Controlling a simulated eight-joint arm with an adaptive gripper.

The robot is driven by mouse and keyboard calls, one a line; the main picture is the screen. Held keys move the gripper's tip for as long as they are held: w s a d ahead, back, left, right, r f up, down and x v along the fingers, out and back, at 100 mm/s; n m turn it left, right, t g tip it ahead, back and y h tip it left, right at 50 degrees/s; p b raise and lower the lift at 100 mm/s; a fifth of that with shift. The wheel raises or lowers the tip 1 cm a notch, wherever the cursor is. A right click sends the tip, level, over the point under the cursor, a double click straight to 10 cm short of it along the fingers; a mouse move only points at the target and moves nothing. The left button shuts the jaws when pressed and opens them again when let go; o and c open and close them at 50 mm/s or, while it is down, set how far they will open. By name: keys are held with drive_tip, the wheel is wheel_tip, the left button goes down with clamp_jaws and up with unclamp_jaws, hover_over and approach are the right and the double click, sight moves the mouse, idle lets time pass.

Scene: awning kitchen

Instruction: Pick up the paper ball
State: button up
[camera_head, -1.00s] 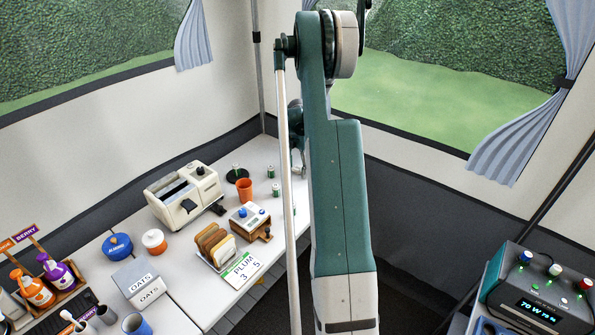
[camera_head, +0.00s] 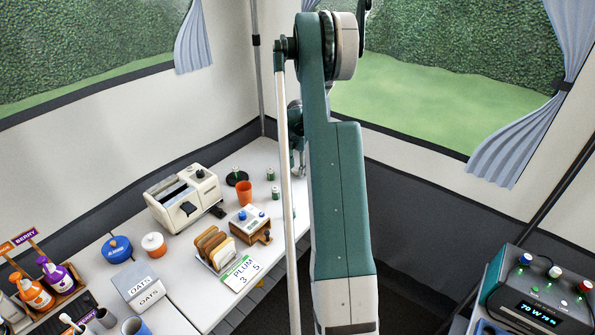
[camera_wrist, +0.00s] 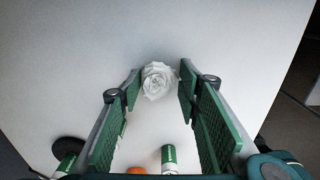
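The paper ball (camera_wrist: 159,80) is white and crumpled and rests on the white table, seen in the wrist view. My gripper (camera_wrist: 160,93) is open, with one green padded finger on each side. The ball shows in the gap at the fingertips, close to both. I cannot tell whether either finger touches it. In the head view the gripper is mostly hidden behind my arm, at the table's far right end, and the ball cannot be made out there.
Green-and-white cans (camera_wrist: 169,158) and an orange cup (camera_head: 244,194) stand near the gripper. A toaster-like machine (camera_head: 184,196), a bread rack (camera_head: 215,247) and a wooden-sided device (camera_head: 250,224) stand farther left. The table around the ball is clear.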

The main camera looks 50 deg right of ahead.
wheel_tip(320, 180, up, 9)
drive_tip(key=shift+r+p, duration=0.1)
drive_tip(key=shift+p, duration=0.65)
